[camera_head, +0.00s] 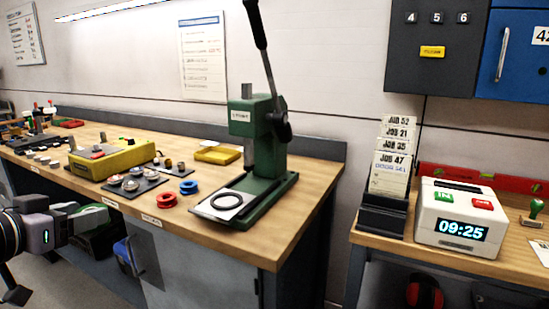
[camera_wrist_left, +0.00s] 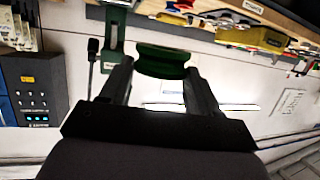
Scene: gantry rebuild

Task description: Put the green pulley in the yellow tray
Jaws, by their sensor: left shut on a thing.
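My left gripper (camera_head: 85,222) comes in low at the left edge of the head view, in front of the bench. In the left wrist view its two fingers (camera_wrist_left: 160,88) are shut on the green pulley (camera_wrist_left: 163,60), a dark green spool shape held at the fingertips. My right gripper is out of view.
A green arbor press (camera_head: 265,150) with a raised lever stands at the bench's right end. A white clock (camera_head: 452,215) stands on the right-hand bench.

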